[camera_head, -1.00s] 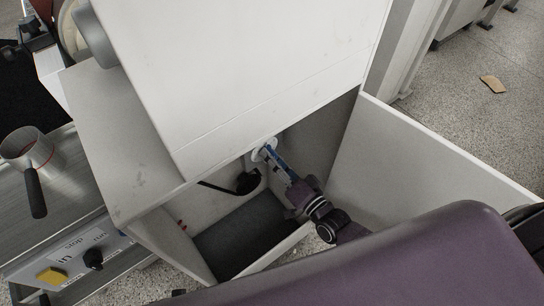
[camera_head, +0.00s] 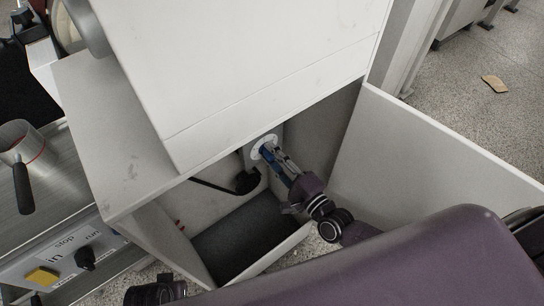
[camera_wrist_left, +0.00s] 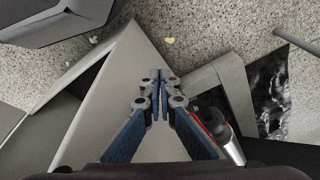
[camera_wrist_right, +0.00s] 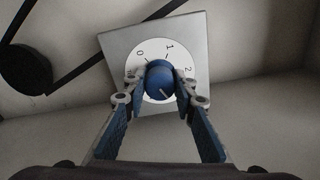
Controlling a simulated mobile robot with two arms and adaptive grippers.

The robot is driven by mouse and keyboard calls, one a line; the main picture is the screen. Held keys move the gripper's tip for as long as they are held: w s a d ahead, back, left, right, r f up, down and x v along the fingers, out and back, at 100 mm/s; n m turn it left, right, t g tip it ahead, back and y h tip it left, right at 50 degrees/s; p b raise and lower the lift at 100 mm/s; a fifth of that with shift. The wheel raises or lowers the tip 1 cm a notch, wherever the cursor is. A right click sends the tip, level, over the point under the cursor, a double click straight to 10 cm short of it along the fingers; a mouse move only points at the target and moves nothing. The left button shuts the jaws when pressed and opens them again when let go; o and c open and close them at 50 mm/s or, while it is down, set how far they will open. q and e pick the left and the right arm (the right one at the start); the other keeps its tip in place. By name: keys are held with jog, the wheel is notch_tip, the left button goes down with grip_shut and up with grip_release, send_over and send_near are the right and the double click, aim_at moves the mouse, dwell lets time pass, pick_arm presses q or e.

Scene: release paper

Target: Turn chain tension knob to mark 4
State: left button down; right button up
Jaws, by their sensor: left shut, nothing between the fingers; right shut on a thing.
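The chain tension knob (camera_wrist_right: 160,80) is blue with a pale pointer line, on a round white dial (camera_wrist_right: 138,57) fixed to a grey square plate. Marks 0, 1 and 2 are readable in the right wrist view; the lower marks are hidden by the fingers. The pointer line slants to the lower right there. My right gripper (camera_wrist_right: 157,84) is shut on the knob, one finger on each side. In the head view it reaches into the open cabinet to the dial (camera_head: 263,146). My left gripper (camera_wrist_left: 160,78) is shut and empty, away from the knob.
The white cabinet (camera_head: 240,70) overhangs the dial, and its open door (camera_head: 430,160) stands to the right of my right arm. A black cable (camera_head: 212,185) runs beside the dial.

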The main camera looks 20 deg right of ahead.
jog(key=m+b, duration=0.3)
jog(key=m, duration=0.4)
jog(key=shift+f+b, duration=0.2)
jog(key=shift+b, duration=0.2)
jog(key=shift+m, duration=0.6)
jog(key=shift+m+b, duration=1)
jog(key=shift+m, duration=0.4)
pick_arm(q)
notch_tip(320, 180, up, 13)
jog(key=w+t, duration=0.2)
jog(key=shift+d+f, duration=0.15)
jog(key=shift+f, duration=0.05)
pick_arm(e)
jog(key=shift+r+m, duration=0.1)
jog(key=shift+m, duration=0.2)
jog(key=o, duration=1.2)
jog(key=shift+c, duration=0.2)
jog(key=shift+s, duration=0.1)
jog(key=v, duration=1.1)
jog(key=shift+s+d, duration=0.15)
jog(key=shift+s, duration=0.25)
